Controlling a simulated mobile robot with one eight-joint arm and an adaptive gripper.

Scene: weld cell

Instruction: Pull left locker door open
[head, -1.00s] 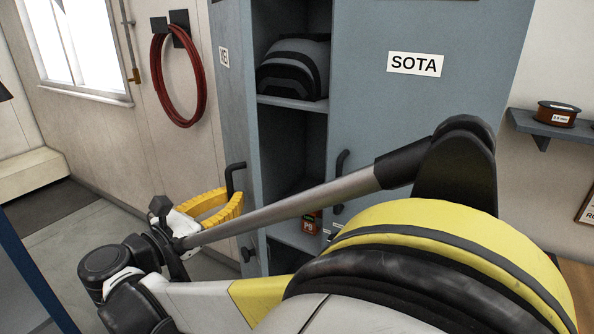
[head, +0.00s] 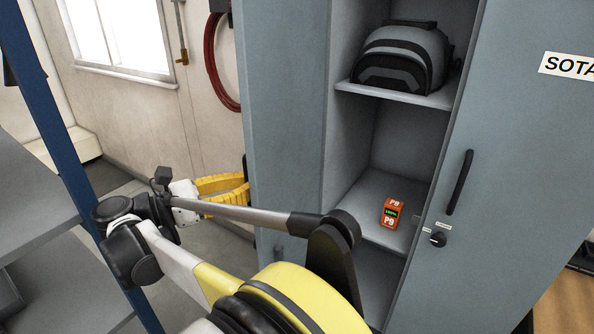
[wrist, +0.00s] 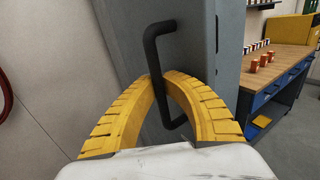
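The left locker door (head: 285,130) is grey and stands swung open to the left of the locker's open compartment. My gripper (head: 240,188), with yellow ribbed fingers, is at the door's outer side in the head view. In the wrist view the black door handle (wrist: 152,55) passes between the curved fingers, and the fingertips of my gripper (wrist: 160,80) close in on its bar. The handle is mostly hidden by the door edge in the head view.
The right door (head: 510,170) is shut. A blue-framed shelf (head: 45,110) stands at left. A workbench (wrist: 270,75) shows in the wrist view.

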